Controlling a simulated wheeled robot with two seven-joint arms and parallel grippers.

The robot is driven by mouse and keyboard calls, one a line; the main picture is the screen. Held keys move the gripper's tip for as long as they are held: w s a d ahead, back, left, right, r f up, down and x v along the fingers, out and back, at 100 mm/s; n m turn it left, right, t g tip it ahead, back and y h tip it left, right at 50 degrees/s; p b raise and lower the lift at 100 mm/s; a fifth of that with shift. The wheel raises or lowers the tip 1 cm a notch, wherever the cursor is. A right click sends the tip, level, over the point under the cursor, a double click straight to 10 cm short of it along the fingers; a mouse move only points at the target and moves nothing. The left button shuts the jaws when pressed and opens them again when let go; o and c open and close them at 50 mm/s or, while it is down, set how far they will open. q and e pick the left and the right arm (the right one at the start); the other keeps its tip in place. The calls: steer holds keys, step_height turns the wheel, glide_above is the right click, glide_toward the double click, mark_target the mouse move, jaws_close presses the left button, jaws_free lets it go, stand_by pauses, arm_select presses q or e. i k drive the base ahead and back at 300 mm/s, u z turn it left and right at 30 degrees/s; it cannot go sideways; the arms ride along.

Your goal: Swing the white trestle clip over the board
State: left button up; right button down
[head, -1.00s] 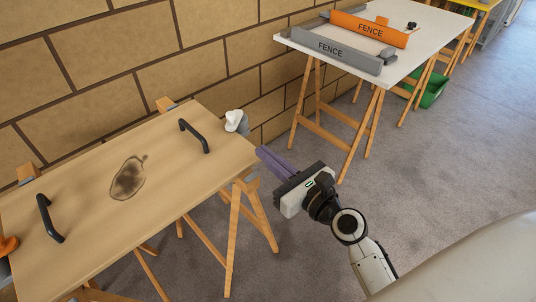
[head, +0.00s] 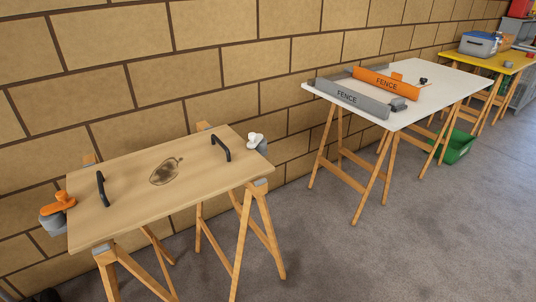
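The white trestle clip (head: 254,139) sits on a grey mount at the right end of the wooden board (head: 130,198), near the back corner. I cannot tell for sure whether it lies over the board's edge. The board rests on wooden trestles (head: 268,225) and has two black handles (head: 221,148) and a dark ring-shaped stain. An orange clip (head: 60,201) on a grey mount is at the board's left end. Neither of my grippers is in view.
A white table (head: 432,78) to the right carries grey (head: 352,97) and orange (head: 386,83) FENCE pieces. A green bin (head: 459,147) stands under it. A yellow table (head: 490,58) is farther back. The brick wall runs behind the board. The floor in front is clear.

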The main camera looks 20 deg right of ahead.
mark_target(255, 136)
steer(key=k, duration=0.3)
steer(key=z, duration=1.2)
steer(key=i, duration=1.2)
steer(key=u, duration=2.2)
